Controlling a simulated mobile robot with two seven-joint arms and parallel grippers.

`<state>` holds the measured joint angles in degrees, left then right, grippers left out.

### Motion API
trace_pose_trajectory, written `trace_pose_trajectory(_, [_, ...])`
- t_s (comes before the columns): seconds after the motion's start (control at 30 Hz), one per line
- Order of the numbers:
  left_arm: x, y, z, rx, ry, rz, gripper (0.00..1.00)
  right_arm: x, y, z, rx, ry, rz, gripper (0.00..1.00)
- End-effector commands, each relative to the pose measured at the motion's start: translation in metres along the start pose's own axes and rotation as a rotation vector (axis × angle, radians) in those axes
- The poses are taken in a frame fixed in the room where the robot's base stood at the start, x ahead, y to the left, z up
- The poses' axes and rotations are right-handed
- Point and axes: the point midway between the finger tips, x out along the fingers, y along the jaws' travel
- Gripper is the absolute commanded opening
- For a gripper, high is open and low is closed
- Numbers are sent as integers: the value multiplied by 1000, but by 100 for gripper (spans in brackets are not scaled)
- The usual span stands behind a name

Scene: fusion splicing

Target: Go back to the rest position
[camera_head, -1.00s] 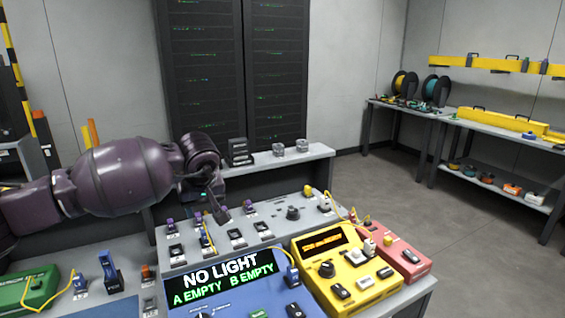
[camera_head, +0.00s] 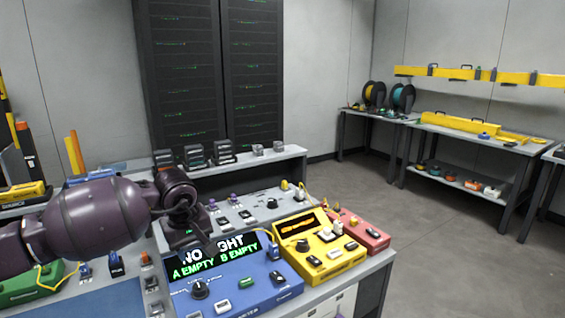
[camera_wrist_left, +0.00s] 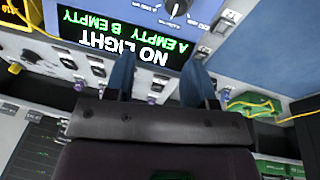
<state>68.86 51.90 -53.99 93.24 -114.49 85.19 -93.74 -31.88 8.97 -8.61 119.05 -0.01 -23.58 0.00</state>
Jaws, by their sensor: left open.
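My left arm comes in from the left in the head view, and its gripper end (camera_head: 188,238) hangs in front of the blue device's screen, covering part of the words. In the left wrist view the left gripper (camera_wrist_left: 160,78) has its two blue fingers apart with nothing between them. The blue device (camera_head: 235,292) has a dark screen reading "NO LIGHT", "A EMPTY" and "B EMPTY"; the screen also shows upside down in the wrist view (camera_wrist_left: 130,40). My right gripper is not in view.
A yellow device (camera_head: 335,262) and a red device (camera_head: 370,236) stand right of the blue one. A green device (camera_head: 30,290) with a yellow cable is at the lower left. Dark server racks (camera_head: 210,80) stand behind. Side benches (camera_head: 455,135) are at the right, with open floor before them.

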Motion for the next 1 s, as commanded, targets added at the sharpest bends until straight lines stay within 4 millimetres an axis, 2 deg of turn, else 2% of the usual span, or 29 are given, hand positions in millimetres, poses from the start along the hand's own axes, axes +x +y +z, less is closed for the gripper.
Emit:
trace_pose_trajectory(0.03, [12,2,17,-26,-60,29,50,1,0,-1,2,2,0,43])
trace_pose_trajectory(0.1, [24,6,40,-75,-148,76,50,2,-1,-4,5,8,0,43])
trace_pose_trajectory(0.17, [34,11,63,-126,-235,121,50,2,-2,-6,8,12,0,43])
trace_pose_trajectory(0.3, [52,21,123,-302,-491,226,50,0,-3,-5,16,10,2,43])
trace_pose_trajectory(0.4, [56,28,166,-470,-705,292,50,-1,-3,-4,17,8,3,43])
trace_pose_trajectory(0.5, [54,33,200,-658,-918,340,50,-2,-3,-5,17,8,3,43])
trace_pose_trajectory(0.6, [47,37,225,-863,-1133,369,50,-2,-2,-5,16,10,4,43])
trace_pose_trajectory(0.77, [35,36,245,-1217,-1472,377,50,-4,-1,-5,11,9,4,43])
trace_pose_trajectory(1.0, [30,12,239,-1794,-1964,309,50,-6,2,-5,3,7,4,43])
